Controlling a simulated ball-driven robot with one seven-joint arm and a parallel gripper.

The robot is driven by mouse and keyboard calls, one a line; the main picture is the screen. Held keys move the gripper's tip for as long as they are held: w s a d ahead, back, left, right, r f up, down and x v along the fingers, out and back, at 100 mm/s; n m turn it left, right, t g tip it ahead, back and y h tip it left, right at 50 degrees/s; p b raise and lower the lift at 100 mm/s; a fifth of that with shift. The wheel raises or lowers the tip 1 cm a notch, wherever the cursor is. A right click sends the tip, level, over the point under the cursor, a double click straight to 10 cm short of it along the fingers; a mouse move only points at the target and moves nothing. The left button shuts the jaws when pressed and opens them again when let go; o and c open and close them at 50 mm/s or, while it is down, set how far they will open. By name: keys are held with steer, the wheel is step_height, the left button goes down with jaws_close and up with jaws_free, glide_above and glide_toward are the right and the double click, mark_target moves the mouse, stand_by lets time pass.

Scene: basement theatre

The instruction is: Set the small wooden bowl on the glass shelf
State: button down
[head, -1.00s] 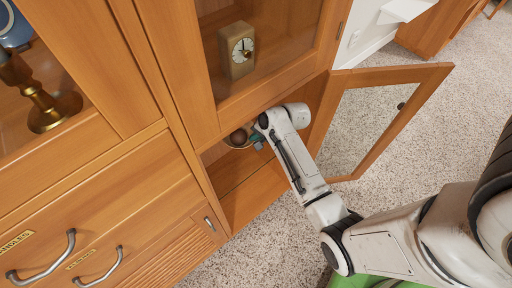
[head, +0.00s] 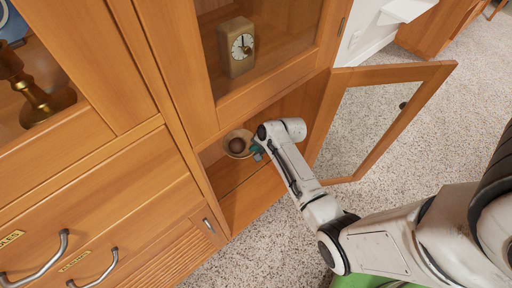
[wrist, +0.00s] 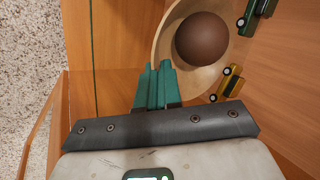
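The small wooden bowl (head: 228,151) is in the open lower compartment of the cabinet, with a round brown ball inside it. In the wrist view the pale bowl (wrist: 163,38) holds the ball (wrist: 202,39) at the top. My gripper (wrist: 158,68) has its green fingers close together at the bowl's near-left rim and looks shut on it. In the head view my gripper (head: 257,150) is at the bowl's right side, partly hidden by my arm. I cannot make out a glass shelf for certain.
The glass-paned door (head: 428,95) stands open to the right of my arm. A clock (head: 237,47) sits behind glass above. Toy cars, one yellow (wrist: 228,83) and one green (wrist: 256,14), are close to the bowl's right. A brass candlestick (head: 40,103) is at left.

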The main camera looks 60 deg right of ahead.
steer(key=shift+f, duration=0.15)
steer(key=c, duration=1.3)
jaws_free()
steer(key=a+p+v, duration=0.1)
steer(key=p+v, duration=0.2)
steer(key=v, duration=0.9)
steer(key=s+a+r+n+g, duration=0.2)
steer(key=s+a+n, duration=0.4)
steer(key=a+n, duration=0.2)
steer(key=s+a+r+n+g+h, duration=0.1)
steer(key=s+a+r+n+g, duration=0.2)
steer(key=s+a+n, duration=0.4)
steer(key=shift+a+r+n+g, duration=0.3)
steer(key=shift+a+n, duration=0.15)
steer(key=shift+n, duration=0.15)
